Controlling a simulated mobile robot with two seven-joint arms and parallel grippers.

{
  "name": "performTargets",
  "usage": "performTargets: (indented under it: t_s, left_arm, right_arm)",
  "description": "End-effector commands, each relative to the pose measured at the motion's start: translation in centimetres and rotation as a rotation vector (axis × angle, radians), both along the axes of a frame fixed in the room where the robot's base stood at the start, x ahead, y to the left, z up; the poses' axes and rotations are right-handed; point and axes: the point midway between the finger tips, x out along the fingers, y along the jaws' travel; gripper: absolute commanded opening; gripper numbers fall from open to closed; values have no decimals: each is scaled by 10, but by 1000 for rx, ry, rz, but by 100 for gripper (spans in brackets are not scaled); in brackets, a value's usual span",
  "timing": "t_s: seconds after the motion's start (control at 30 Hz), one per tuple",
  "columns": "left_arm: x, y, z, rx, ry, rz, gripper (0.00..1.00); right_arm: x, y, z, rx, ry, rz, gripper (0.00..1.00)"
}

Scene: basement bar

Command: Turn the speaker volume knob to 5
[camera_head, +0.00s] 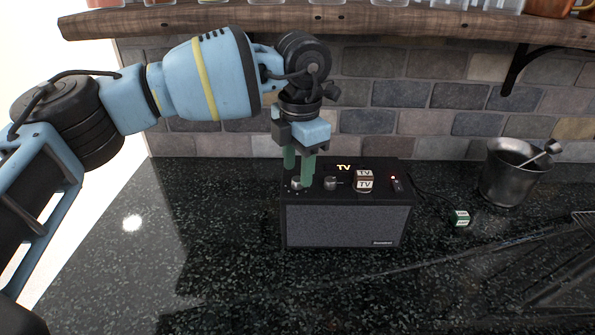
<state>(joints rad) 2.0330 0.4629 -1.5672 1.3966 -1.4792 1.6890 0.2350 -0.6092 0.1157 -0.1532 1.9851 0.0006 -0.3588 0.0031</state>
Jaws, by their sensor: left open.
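The black speaker (345,226) stands on the dark stone counter with a grey grille on its front. On its top are a left knob (297,184), a second knob (331,183), a lit "TV" mark and a small red light at the right. I cannot read any number or pointer on the knobs. My left gripper (299,178) points down over the top's left end. Its green fingers are apart around or just beside the left knob; contact cannot be told. My right gripper is not in view.
A green and white cube (460,217) and a metal mortar with pestle (506,177) stand to the right. A wooden shelf (300,20) runs above. The counter left of the speaker is clear.

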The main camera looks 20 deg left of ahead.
Motion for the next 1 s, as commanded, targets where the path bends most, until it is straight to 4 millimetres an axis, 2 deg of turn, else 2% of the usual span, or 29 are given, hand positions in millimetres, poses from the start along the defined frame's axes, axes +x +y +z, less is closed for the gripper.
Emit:
performTargets:
  t_s: [0.2,0.5,0.83,1.0]
  left_arm:
    - [0,1,-18,0,0,0,44]
    - [0,1,-21,0,0,0,44]
    - [0,1,-20,-1,-1,0,2]
    - [1,1,-20,0,-1,-5,0]
  right_arm:
    - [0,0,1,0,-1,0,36]
    - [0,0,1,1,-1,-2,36]
    - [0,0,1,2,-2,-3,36]
    - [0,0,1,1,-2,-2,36]
